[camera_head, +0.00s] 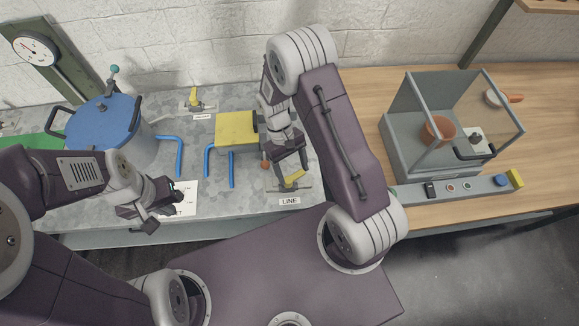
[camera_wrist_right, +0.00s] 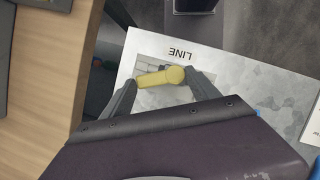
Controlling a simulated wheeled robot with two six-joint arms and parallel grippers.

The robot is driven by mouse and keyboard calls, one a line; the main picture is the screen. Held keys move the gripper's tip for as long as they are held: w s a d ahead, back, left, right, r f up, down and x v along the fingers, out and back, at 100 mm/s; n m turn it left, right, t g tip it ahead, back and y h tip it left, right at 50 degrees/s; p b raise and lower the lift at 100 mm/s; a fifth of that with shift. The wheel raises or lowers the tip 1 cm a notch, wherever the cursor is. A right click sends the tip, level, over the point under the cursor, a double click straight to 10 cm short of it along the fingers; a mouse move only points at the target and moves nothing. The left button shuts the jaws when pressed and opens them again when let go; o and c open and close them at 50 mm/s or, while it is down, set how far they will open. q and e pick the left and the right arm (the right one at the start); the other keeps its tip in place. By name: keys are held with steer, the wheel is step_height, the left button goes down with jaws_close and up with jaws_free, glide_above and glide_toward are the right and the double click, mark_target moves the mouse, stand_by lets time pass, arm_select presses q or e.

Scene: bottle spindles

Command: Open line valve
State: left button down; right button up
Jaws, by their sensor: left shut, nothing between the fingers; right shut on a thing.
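The line valve has a yellow handle (camera_head: 294,180), set above the LINE label (camera_head: 290,201) at the bench's front edge. In the right wrist view the handle (camera_wrist_right: 160,77) lies between the two dark fingers, with its round hub at the right end. My right gripper (camera_head: 289,168) reaches down over the valve and is shut on the handle. It also shows in the right wrist view (camera_wrist_right: 163,88). My left gripper (camera_head: 150,222) is shut and empty, near the front edge beside a white printed card (camera_head: 184,199). The valve body is partly hidden.
A blue lidded pot (camera_head: 102,125) stands at the left, with blue pipes (camera_head: 169,141) beside it. A yellow-topped box (camera_head: 235,130) is behind the valve. Another yellow valve (camera_head: 195,98) is at the back. A glass-sided enclosure (camera_head: 440,160) stands on the wooden table at right.

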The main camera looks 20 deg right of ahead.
steer(key=m, duration=0.1)
steer(key=m+y+p, duration=0.1)
steer(key=m, duration=0.1)
steer(key=shift+s+d+r, duration=0.1)
steer(key=shift+s+d, duration=0.1)
steer(key=shift+d, duration=0.1)
steer(key=shift+s+m+y, duration=0.3)
steer(key=shift+m+y, duration=0.2)
steer(key=shift+m, duration=0.7)
steer(key=shift+s, duration=0.15)
steer(key=o, duration=1.2)
steer(key=shift+o, duration=0.2)
steer(key=shift+d+f, duration=0.2)
steer(key=shift+d, duration=0.1)
steer(key=v, duration=0.9)
steer(key=shift+d, duration=0.1)
